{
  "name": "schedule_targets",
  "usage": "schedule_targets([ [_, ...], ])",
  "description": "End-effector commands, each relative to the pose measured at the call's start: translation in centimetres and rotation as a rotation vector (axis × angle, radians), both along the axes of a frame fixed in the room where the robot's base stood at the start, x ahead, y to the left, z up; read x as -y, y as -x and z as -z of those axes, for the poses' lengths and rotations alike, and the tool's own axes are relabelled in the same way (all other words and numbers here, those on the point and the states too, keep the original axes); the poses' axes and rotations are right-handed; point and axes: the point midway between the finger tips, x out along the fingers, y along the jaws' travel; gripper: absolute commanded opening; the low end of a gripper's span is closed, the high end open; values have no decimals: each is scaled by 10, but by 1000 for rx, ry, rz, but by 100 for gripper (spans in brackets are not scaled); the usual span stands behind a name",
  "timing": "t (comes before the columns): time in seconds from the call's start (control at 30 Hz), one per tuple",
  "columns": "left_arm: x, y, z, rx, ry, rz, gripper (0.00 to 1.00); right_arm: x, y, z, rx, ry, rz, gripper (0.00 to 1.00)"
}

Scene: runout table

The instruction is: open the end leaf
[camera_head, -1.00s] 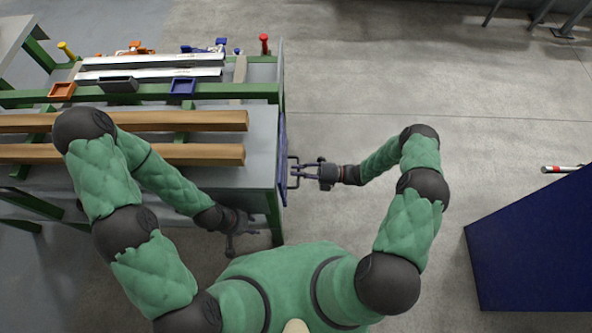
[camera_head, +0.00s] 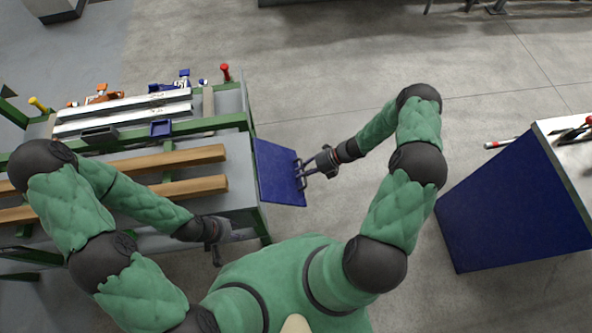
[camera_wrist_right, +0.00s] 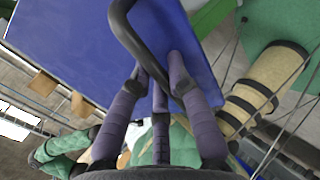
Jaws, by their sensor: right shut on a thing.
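The end leaf (camera_head: 277,178) is a blue panel at the right end of the runout table (camera_head: 240,195). It stands out from the table end, its broad face showing from above; its exact angle is hard to tell. A dark bar handle (camera_head: 301,183) is on its outer edge. My right gripper (camera_head: 309,170) is shut on this handle. In the right wrist view the fingers (camera_wrist_right: 160,82) close around the dark handle (camera_wrist_right: 124,28), with the blue leaf (camera_wrist_right: 70,45) behind. My left gripper (camera_head: 226,238) hangs beside the table's front edge, away from the leaf; its fingers are unclear.
Wooden beams (camera_head: 170,164) and pale metal bars (camera_head: 120,112) lie on the table. A red-topped post (camera_head: 225,73) stands at its far corner. A dark blue cabinet (camera_head: 510,215) stands at the right. Grey floor (camera_head: 370,75) lies open beyond the leaf.

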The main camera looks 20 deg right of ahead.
Motion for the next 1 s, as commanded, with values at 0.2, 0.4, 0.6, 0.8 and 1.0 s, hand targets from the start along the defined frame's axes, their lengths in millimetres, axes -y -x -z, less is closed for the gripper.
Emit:
schedule_targets([
  [0.2,0,0,-47,0,0,0,40,14,2,-36,-28,157,-1,0],
  [0.4,0,0,-80,0,0,0,40,22,3,-62,-56,299,-1,0],
  [0.6,0,0,-109,0,0,0,40,27,4,-86,-74,373,2,0],
  [0.8,0,0,-131,0,0,0,40,28,4,-109,-73,371,1,0],
  [1.0,0,0,-146,0,0,0,40,26,4,-127,-73,370,1,0],
])
